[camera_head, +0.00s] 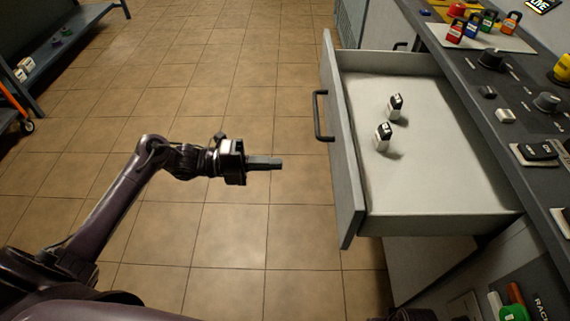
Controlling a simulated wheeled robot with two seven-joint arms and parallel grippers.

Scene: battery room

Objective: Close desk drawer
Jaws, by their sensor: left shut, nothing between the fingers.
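The grey desk drawer (430,186) is pulled out from the desk at the right, and its inside is visible. Its front panel (342,150) faces left and carries a dark bar handle (320,116). Two small white and black padlock-like items (384,138) lie inside the drawer. My left gripper (280,163) is shut and empty, to the left of the drawer front. It points right and is apart from the panel and the handle.
The desk top (480,85) at the right holds knobs, switches and several coloured padlocks (472,25). A shelf (65,45) stands at the far left, with an orange-framed wheeled object (18,108) near it. Tiled floor (225,95) is clear between them.

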